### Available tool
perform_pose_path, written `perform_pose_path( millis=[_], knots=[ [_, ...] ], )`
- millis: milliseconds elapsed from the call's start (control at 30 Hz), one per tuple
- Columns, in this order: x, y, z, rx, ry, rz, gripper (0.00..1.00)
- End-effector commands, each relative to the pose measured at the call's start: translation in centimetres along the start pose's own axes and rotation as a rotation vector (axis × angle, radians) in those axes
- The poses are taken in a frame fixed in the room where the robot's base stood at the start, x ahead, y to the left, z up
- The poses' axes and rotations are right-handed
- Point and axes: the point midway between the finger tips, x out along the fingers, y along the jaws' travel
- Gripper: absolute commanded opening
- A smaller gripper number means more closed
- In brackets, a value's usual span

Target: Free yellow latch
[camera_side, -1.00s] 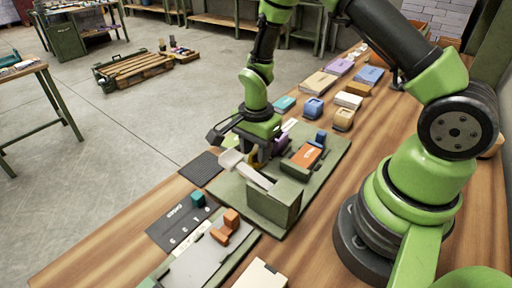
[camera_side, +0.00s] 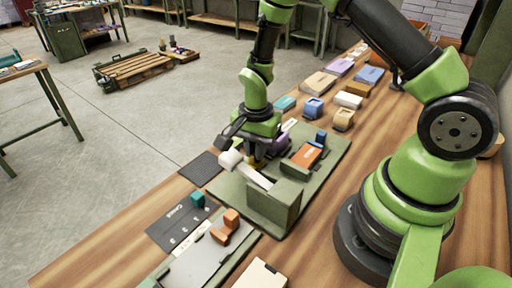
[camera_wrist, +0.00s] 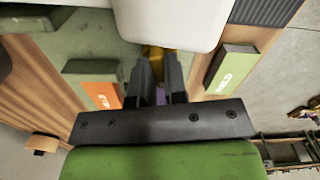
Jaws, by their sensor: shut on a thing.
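The yellow latch (camera_side: 254,163) sits at the green fixture (camera_side: 277,205), beside a pale bar (camera_side: 252,174). My gripper (camera_side: 250,156) is down at the latch from above. In the wrist view, my two dark fingers (camera_wrist: 156,78) are close together, with the yellow latch (camera_wrist: 153,56) between and just beyond their tips. The gripper is shut on the latch. The fingers and a large white part (camera_wrist: 170,22) hide much of the latch, so its exact position in the fixture cannot be told.
An orange labelled block (camera_side: 306,155) and a blue piece (camera_side: 320,137) lie right of my gripper. A purple piece (camera_side: 281,144) is close behind it. A dark pad (camera_side: 201,168) lies left. Boxes line the bench's far end, including a white one (camera_side: 348,100).

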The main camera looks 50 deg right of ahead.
Motion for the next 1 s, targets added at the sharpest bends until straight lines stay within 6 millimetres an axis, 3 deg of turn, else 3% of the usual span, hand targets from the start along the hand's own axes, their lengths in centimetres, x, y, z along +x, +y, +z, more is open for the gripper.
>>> perform_pose_path(
  millis=[1000],
  knots=[
    [-0.02,0.0,0.0,-0.958,0.0,0.0,0.0]
  ],
)
